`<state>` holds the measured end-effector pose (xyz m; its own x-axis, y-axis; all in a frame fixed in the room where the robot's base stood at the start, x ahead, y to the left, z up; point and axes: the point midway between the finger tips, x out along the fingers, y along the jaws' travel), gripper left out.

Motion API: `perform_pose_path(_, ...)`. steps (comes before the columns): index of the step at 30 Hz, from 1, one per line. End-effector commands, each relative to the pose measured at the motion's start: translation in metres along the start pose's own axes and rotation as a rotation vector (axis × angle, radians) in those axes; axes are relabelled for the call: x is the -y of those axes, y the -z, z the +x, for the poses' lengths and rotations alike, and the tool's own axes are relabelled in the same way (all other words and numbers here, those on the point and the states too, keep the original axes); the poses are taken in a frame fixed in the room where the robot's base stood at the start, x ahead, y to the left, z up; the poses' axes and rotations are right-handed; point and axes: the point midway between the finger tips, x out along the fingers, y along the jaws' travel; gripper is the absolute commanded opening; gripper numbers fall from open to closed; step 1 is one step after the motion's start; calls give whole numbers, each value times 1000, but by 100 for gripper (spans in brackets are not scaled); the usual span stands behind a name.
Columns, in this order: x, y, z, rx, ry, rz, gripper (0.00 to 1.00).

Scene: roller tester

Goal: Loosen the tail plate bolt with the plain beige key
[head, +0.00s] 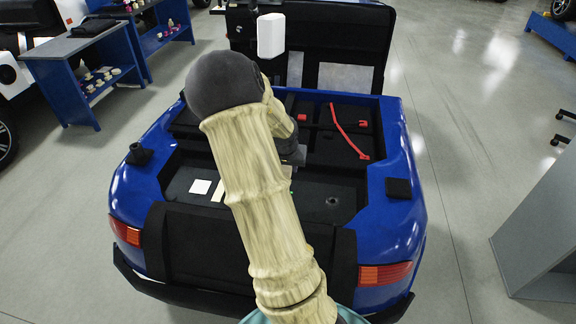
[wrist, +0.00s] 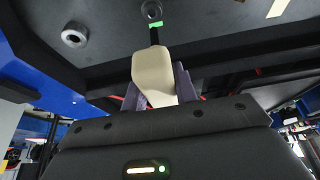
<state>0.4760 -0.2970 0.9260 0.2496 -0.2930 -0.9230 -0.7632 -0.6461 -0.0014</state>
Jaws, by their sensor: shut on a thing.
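In the wrist view my gripper (wrist: 158,84) is shut on the plain beige key (wrist: 153,70), with one grey-purple finger on each side of its block handle. The key's short black shaft (wrist: 154,37) points away from me at a dark plate (wrist: 115,45). A round grey bolt head (wrist: 151,10) with a green mark (wrist: 156,25) lies just past the shaft tip. I cannot tell whether they touch. Another round grey fitting (wrist: 74,35) sits to the left. In the head view my arm hides the key and most of the gripper.
The blue car tail (head: 140,195) surrounds the dark plate. A white square (head: 200,187) and a round hole (head: 332,201) show on the plate. A red strap (head: 347,132) lies in the compartment behind. A blue table (head: 75,75) stands far left, a grey cabinet (head: 540,230) right.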

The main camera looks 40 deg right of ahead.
Motion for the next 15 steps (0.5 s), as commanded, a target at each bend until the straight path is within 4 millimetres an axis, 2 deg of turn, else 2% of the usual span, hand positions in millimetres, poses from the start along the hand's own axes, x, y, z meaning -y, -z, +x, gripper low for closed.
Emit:
perform_pose_path(1, 0, -3, 7, -1, 0, 0, 0)
perform_pose_path(7, 0, -9, 22, 0, 0, 0, 0)
perform_pose_path(15, 0, -12, 30, 0, 0, 1, 0)
